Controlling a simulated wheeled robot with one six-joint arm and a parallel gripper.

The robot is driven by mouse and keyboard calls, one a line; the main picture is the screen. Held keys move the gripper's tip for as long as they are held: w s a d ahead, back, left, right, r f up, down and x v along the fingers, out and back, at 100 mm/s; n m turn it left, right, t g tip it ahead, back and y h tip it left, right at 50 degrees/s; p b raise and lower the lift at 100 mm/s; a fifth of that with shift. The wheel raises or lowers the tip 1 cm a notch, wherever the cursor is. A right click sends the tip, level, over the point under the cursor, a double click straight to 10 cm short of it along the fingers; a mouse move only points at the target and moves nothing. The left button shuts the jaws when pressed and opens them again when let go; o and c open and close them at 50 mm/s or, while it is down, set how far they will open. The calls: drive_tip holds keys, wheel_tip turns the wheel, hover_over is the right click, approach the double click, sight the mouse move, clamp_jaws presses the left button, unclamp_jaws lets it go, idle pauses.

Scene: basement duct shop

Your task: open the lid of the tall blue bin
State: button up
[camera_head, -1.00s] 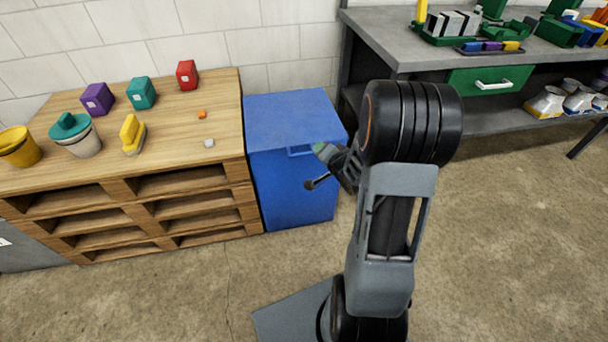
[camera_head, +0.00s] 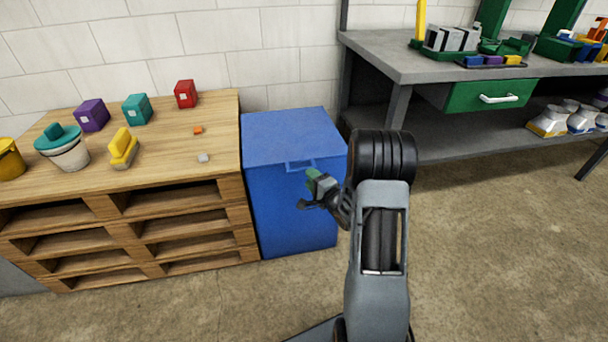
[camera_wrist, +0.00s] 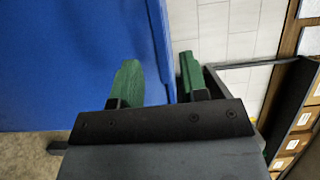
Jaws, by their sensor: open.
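The tall blue bin (camera_head: 292,215) stands on the floor between the wooden pallet bench and the grey workbench. Its flat lid (camera_head: 288,130) is shut, with a blue handle (camera_head: 300,165) at its front edge. My gripper (camera_head: 309,188) is in front of the bin, just below the handle. In the wrist view its two green fingers (camera_wrist: 160,82) are open with nothing gripped. There, the blue bin (camera_wrist: 60,70) fills the left side, and its edge runs between the fingertips. I cannot tell whether a finger touches the handle.
The pallet bench (camera_head: 175,160) on the left holds a yellow cup, a white pot, a yellow brush-like item and several coloured boxes. The grey workbench (camera_head: 425,58) with a green drawer (camera_head: 490,95) stands at the right. The floor at the lower right is clear.

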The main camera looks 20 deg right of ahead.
drive_tip(key=shift+w+a+b, duration=0.25)
drive_tip(key=shift+w, duration=1)
drive_tip(key=shift+w+a+b, duration=0.2)
drive_tip(key=shift+w, duration=1)
drive_tip(key=shift+c, duration=0.4)
clamp_jaws()
